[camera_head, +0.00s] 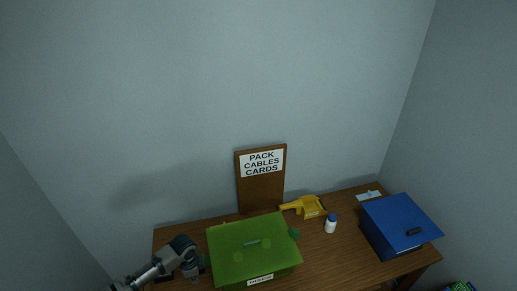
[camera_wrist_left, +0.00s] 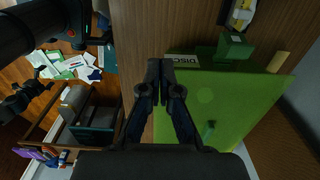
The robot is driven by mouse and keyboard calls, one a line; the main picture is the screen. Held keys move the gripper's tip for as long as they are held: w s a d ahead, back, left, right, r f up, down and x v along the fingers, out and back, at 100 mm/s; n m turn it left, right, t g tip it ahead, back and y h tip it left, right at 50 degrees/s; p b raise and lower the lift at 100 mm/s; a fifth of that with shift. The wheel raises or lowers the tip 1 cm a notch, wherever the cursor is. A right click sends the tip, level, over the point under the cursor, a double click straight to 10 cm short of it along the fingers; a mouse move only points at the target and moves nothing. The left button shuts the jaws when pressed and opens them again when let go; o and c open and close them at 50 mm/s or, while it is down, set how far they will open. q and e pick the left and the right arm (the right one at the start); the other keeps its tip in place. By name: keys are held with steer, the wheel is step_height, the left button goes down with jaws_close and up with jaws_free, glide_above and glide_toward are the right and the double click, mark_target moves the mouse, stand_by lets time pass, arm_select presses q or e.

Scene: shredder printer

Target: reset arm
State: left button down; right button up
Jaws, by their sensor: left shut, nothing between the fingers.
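My left gripper (camera_head: 190,268) is at the front left of the desk in the head view, beside the left side of the green lidded box (camera_head: 225,240). In the left wrist view my left gripper (camera_wrist_left: 160,70) is shut with its fingertips together and empty. The green box (camera_wrist_left: 225,105) fills the right of that view, close to the fingers; I cannot tell whether they touch.
The wooden desk (camera_head: 345,245) carries a yellow dustpan-like item (camera_head: 309,207), a white bottle with blue cap (camera_head: 330,225) and a blue binder box (camera_head: 398,222). A sign (camera_head: 262,163) reading PACK CABLES CARDS stands behind. Papers (camera_wrist_left: 75,65) lie on the floor.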

arm_select(q)
steer(key=s+d+f+n+t+h, duration=0.2)
steer(key=s+d+f+n+h, duration=0.15)
steer(key=s+d, duration=1.1)
steer(key=s+a+r+n+t+y, duration=0.2)
steer(key=s+a+n+y, duration=0.1)
steer(key=s+a+n, duration=0.85)
step_height(320, 180, down, 30)
steer(key=s+a+m+g+b, duration=0.1)
steer(key=s+m+g+b, duration=0.1)
steer(key=b, duration=0.3)
steer(key=s+a+f+b, duration=0.1)
steer(key=s+f+b, duration=0.1)
steer(key=s+f, duration=0.7)
steer(key=s+a+f+g+b, duration=0.1)
steer(key=s+a+f+b, duration=0.1)
steer(key=s+f, duration=0.7)
step_height(320, 180, down, 4)
steer(key=shift+a+m, duration=0.2)
steer(key=shift+m, duration=0.1)
arm_select(e)
step_height(320, 180, down, 9)
steer(key=a, duration=0.1)
steer(key=shift+s+a, duration=0.15)
steer(key=shift+s, duration=0.15)
